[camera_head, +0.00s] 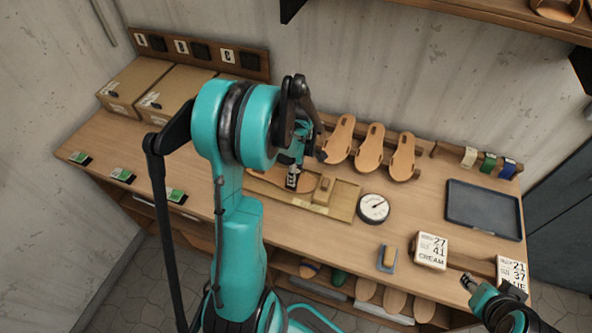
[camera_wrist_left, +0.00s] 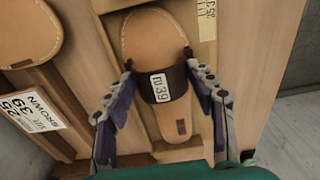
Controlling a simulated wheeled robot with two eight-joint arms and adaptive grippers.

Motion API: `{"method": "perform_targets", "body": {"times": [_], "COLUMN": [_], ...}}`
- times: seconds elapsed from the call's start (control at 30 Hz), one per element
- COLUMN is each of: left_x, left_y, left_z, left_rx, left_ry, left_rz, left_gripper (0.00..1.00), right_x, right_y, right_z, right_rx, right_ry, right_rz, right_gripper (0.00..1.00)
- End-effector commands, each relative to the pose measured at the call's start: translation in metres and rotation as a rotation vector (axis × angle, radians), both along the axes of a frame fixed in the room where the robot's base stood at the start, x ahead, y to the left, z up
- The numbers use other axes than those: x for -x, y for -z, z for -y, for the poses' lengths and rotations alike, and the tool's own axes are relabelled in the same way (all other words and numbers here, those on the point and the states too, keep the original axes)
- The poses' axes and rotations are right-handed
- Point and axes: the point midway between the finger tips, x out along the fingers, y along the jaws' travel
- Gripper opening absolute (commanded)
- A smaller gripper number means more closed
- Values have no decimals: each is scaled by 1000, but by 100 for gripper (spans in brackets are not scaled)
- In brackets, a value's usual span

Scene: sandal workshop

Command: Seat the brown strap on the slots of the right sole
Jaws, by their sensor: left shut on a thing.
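The brown strap (camera_wrist_left: 163,84), with a white label reading 39, arches across a tan sole (camera_wrist_left: 150,35) in the left wrist view. My left gripper (camera_wrist_left: 160,68) is shut on the strap, one finger on each side. Whether the strap's ends are in the slots is hidden by the fingers. The sole lies flat in a wooden holder (camera_wrist_left: 207,55). In the head view my left gripper (camera_head: 293,168) is over the holder (camera_head: 342,203), hiding part of the sole (camera_head: 265,178). My right gripper (camera_head: 468,283) is at the lower right, away from the strap; its jaws are too small to judge.
Another sole (camera_wrist_left: 25,35) and a box labelled BROWN (camera_wrist_left: 30,115) lie left in the wrist view. Several soles (camera_head: 370,147) lean on a rack behind. A round gauge (camera_head: 373,208), a dark tray (camera_head: 484,209) and a CREAM box (camera_head: 431,251) stand right on the bench.

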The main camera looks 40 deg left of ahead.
Motion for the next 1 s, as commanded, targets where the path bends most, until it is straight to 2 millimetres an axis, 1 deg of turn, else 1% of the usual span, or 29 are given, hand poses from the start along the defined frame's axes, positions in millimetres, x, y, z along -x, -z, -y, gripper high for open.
{"method": "perform_targets", "body": {"times": [0.77,0.8,0.83,0.87,1.0], "left_x": [0,0,0,0,0], "left_y": [7,6,6,6,6], "left_z": [0,0,0,0,0], "left_rx": [0,0,0,0,0], "left_ry": [0,0,0,0,0], "left_rz": [0,0,0,0,0], "left_gripper": [39,65,73,79,79], "right_x": [0,0,0,0,0], "right_y": [7,6,6,6,6], "right_z": [0,0,0,0,0], "right_rx": [0,0,0,0,0], "right_ry": [0,0,0,0,0], "right_rz": [0,0,0,0,0], "right_gripper": [40,40,40,40,40]}}
